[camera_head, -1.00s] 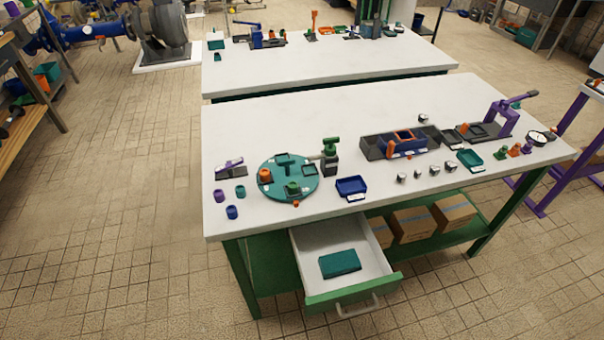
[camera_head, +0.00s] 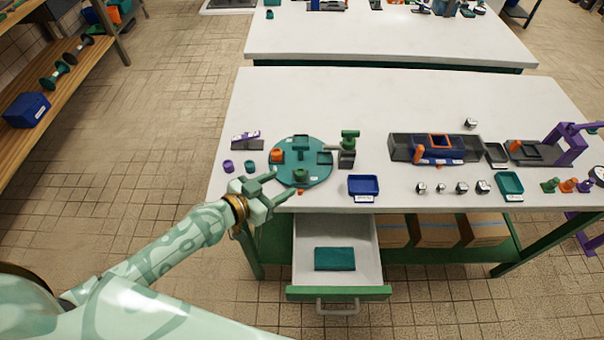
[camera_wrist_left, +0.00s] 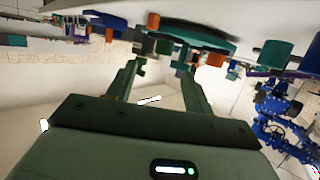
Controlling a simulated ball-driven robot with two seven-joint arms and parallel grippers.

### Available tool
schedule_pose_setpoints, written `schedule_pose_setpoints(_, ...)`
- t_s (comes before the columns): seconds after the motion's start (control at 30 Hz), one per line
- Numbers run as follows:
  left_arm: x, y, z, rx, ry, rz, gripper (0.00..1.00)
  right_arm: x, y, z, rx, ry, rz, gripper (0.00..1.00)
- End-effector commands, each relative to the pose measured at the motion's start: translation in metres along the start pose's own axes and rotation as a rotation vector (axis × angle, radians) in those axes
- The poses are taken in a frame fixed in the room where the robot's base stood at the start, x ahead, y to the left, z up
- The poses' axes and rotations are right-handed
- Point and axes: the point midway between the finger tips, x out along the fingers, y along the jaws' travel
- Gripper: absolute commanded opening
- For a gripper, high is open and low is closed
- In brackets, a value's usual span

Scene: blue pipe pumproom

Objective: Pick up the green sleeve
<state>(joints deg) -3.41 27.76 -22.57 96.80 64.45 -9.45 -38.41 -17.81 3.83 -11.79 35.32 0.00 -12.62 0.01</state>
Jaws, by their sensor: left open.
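The green sleeve (camera_head: 301,175) is a small round piece near the front edge of the teal round plate (camera_head: 318,176) on the near table. My left gripper (camera_head: 277,188) is open and empty, at the table's front edge, just left of and nearer than the sleeve, apart from it. In the left wrist view the open fingers (camera_wrist_left: 163,66) point toward the plate, with a small green piece (camera_wrist_left: 164,46) beyond the gap, partly hidden. My right gripper is out of view.
An orange piece (camera_head: 277,155) and a dark holder with a green top (camera_head: 348,150) stand close by. A purple sleeve (camera_head: 228,166) and a teal sleeve (camera_head: 249,168) stand left of the plate. A blue tray (camera_head: 363,186) lies right. An open drawer (camera_head: 337,270) juts out below.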

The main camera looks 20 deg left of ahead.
Motion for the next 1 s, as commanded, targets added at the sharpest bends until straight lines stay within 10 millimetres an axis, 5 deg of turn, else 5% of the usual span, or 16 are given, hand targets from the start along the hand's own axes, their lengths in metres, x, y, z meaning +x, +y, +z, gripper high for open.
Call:
schedule_pose_setpoints(0.1, 0.024, 0.000, 0.002, -0.002, 0.000, 0.000, 0.52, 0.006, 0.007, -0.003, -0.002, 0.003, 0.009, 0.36)
schedule_pose_setpoints(0.6, 0.085, -0.005, 0.004, -0.003, -0.001, -0.001, 0.52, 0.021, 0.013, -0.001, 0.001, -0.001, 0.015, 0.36)
schedule_pose_setpoints(0.87, 0.090, -0.005, 0.003, 0.000, -0.002, -0.001, 0.52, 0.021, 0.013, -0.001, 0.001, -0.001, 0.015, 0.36)
schedule_pose_setpoints(1.0, 0.090, -0.005, 0.003, 0.000, -0.002, -0.001, 0.21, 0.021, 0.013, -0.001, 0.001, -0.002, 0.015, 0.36)
